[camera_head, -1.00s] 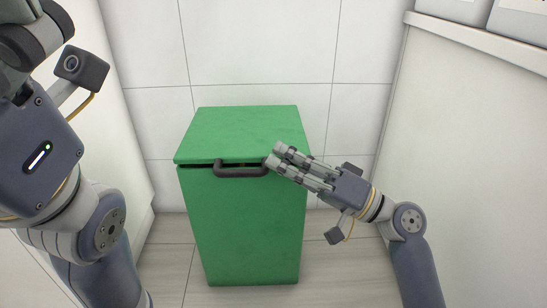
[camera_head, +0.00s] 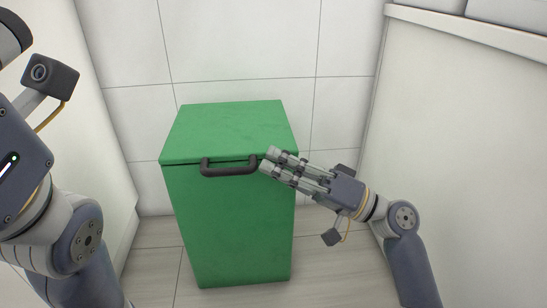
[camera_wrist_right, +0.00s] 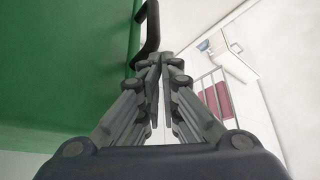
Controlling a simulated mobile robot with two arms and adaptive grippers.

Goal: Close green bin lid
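The green bin (camera_head: 230,225) stands on the floor against the tiled wall. Its green lid (camera_head: 228,130) lies almost flat on top, with a thin dark line under its front edge. A dark bar handle (camera_head: 229,171) is at the front near that edge. My right gripper (camera_head: 270,160) is at the handle's right end, by the lid's front right edge; I cannot tell whether it touches. Its fingers are together with nothing between them. In the right wrist view, the fingertips (camera_wrist_right: 161,62) are beside the handle (camera_wrist_right: 148,32) and the green surface (camera_wrist_right: 65,70). My left gripper is out of view.
A white cabinet or wall side (camera_head: 455,150) stands to the right, and a white panel (camera_head: 90,120) to the left. Pale floor (camera_head: 330,265) is clear in front and to the right of the bin.

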